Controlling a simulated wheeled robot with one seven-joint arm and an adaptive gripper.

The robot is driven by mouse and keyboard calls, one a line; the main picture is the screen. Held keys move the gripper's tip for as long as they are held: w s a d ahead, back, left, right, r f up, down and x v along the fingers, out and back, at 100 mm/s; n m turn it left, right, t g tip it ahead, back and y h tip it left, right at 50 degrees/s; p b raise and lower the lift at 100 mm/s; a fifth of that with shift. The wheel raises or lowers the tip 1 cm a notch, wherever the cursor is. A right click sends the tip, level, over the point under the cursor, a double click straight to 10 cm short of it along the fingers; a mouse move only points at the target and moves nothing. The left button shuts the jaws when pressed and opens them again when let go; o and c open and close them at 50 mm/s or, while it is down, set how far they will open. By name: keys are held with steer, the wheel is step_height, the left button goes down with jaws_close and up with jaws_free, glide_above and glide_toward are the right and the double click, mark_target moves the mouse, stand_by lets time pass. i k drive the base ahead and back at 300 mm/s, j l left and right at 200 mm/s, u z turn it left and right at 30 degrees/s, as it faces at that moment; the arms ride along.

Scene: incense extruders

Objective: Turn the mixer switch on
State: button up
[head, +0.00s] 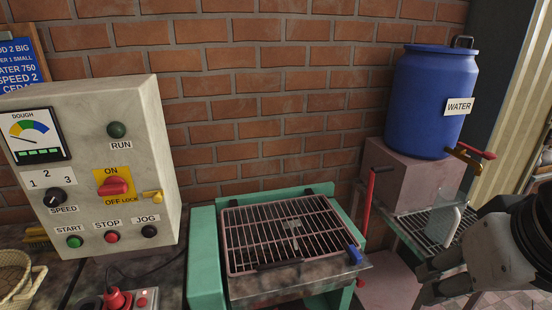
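The mixer's control panel (85,165) is a grey box at the left. Its red rotary switch (113,187) sits on a yellow plate marked ON above and OFF LOCK below. The red handle lies roughly sideways, and a small yellow piece (152,196) sits to its right. The green RUN lamp (117,130) above looks dark. My gripper (424,283) is at the lower right, far from the panel, beyond the mixer. Its fingers look apart and nothing shows between them.
The green mixer with a wire-grid lid (290,235) stands between the panel and my gripper. A red lever (369,200) rises at its right. A blue water barrel (430,100) with a tap is behind my gripper. A red plug-like item (117,299) lies below the panel.

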mark_target(113, 185)
steer(key=u, duration=1.6)
